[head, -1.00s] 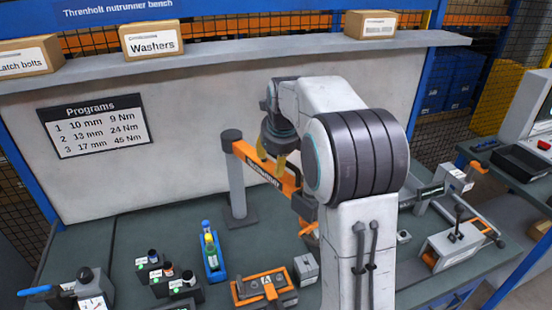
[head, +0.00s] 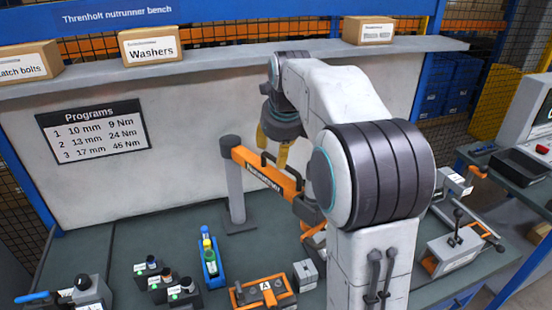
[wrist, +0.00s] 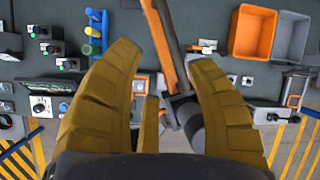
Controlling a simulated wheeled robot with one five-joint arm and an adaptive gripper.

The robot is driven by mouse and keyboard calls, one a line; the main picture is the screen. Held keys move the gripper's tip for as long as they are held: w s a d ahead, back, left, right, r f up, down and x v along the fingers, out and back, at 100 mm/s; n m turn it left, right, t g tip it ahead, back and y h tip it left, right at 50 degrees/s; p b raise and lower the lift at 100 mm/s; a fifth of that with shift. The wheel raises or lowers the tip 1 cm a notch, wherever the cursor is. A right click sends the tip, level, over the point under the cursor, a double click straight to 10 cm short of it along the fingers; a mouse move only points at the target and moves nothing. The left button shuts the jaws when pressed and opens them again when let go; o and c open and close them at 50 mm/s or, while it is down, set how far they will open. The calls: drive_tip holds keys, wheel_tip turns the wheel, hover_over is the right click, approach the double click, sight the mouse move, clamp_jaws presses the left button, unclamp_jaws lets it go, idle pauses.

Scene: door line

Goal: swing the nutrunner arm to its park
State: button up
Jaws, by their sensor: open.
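The nutrunner arm is an orange beam (head: 250,168) hinged on a grey post (head: 234,185) at the bench's back. It slants right and toward me, and a black handle stands on its top. Its far end is hidden behind my arm. My gripper (head: 273,150) is open, with yellow fingers pointing down at the beam near the handle. In the wrist view, the beam (wrist: 160,35) passes between the fingertips of my gripper (wrist: 165,58), with the dark tool body (wrist: 187,115) lower down. I cannot tell whether a finger touches the beam.
A lever station (head: 455,245) is at right. A shelf with boxes (head: 150,46) runs behind. Bare bench lies left of the post.

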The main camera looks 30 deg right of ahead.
drive_tip(key=shift+v, duration=2.45)
drive_tip(key=shift+o, duration=0.2)
drive_tip(key=shift+f, duration=0.1)
